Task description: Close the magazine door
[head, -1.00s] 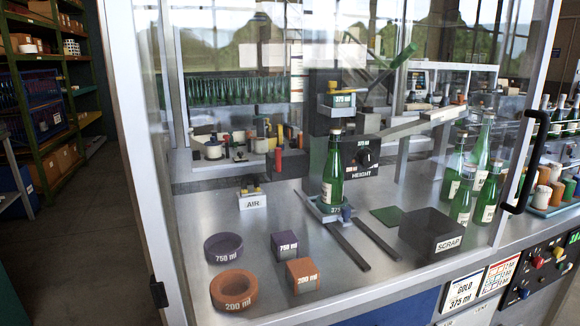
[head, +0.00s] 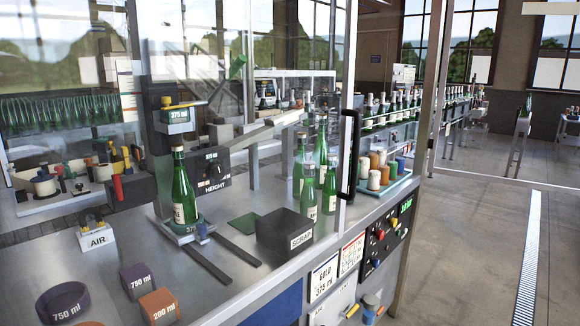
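A green bottle (head: 183,190) stands upright on the holder (head: 188,228), below the 375 ml head (head: 176,116). Neither of my grippers is in view.
A control panel (head: 385,238) faces front.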

